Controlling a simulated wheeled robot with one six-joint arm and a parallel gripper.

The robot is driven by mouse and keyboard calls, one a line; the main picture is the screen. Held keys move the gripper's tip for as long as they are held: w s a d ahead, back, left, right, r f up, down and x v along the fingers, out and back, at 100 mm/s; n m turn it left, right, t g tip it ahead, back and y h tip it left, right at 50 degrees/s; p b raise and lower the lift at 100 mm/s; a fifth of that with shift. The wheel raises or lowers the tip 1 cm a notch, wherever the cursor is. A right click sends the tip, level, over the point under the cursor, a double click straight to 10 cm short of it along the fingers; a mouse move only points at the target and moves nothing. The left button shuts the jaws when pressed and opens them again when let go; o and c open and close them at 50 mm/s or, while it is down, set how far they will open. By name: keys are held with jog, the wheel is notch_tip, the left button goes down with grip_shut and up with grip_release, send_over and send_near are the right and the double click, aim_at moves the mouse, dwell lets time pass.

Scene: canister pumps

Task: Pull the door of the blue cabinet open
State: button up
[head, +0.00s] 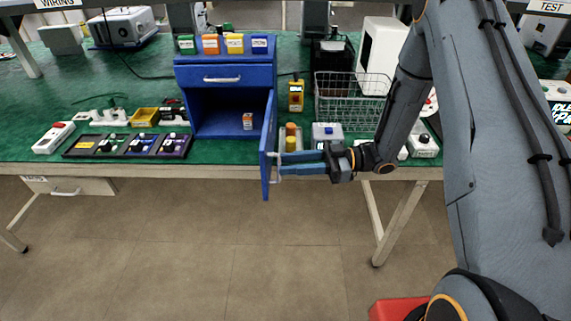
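The blue cabinet (224,75) stands on the green bench top with its lower compartment exposed. Its blue door (267,150) is swung well out toward me, seen nearly edge-on at the right side and reaching past the bench's front edge. A pale handle (278,168) is on the door's right-hand face. My gripper (279,163) comes in from the right, its two blue fingers level with the handle. A gap shows between the fingers, so it is open. The fingertips are at the handle; whether they touch it I cannot tell. A small orange-and-white box (248,121) sits inside the cabinet.
Labelled coloured boxes (235,44) stand on the cabinet. Right of the door are orange and yellow cylinders (291,137), a grey device (327,132), a yellow meter (296,95) and a wire basket (350,100). The floor (190,240) before the bench is clear.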

jog(key=d+b, duration=0.1)
jog(key=d, duration=0.5)
jog(key=shift+w+d+b, duration=0.25)
jog(key=shift+w+b, duration=0.1)
